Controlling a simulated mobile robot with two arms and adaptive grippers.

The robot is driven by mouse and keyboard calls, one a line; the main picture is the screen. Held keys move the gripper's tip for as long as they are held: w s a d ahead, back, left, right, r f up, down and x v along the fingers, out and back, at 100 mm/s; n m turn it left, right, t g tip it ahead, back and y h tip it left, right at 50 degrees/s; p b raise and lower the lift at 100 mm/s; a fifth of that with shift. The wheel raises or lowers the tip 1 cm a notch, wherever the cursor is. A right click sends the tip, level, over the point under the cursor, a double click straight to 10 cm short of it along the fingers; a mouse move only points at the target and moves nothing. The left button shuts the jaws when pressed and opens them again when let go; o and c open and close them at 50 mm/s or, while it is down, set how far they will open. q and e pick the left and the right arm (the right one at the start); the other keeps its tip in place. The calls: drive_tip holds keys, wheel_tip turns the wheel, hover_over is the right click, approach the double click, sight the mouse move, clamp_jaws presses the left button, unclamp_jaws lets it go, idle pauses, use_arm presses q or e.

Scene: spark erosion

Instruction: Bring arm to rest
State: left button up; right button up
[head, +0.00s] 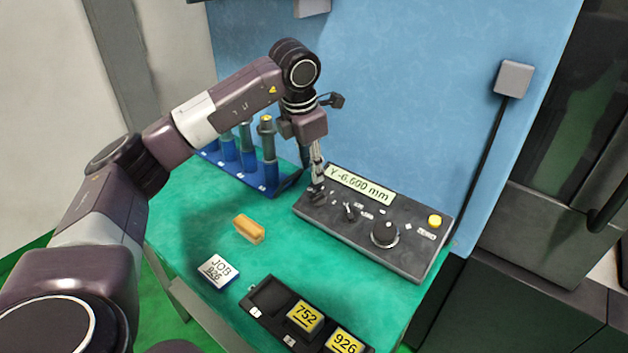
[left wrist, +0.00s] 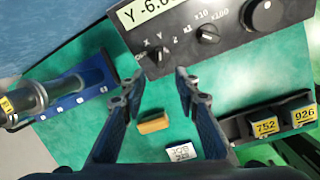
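My left gripper (head: 317,180) is over the left end of the dark control box (head: 335,222). In the left wrist view its two fingers (left wrist: 158,78) are apart with nothing between them. A small selector knob (left wrist: 158,58) with axis letters lies just beyond the fingertips. I cannot tell for certain whether they touch it, but the fingers look clear. The box's display (head: 360,184) shows a Y reading in mm, seemingly -6.600. My left arm reaches out from the lower left, bent at the elbow. My right gripper is not in view.
A blue rack (head: 225,170) with several cylindrical holders stands behind my left forearm. A tan block (head: 249,229), a JOB card (head: 218,271) and a black tray (head: 263,313) with yellow number tiles are on the green table (head: 185,235). A blue wall (head: 420,90) rises behind.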

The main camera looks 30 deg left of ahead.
use_arm(q)
drive_tip(key=shift+v, duration=1.15)
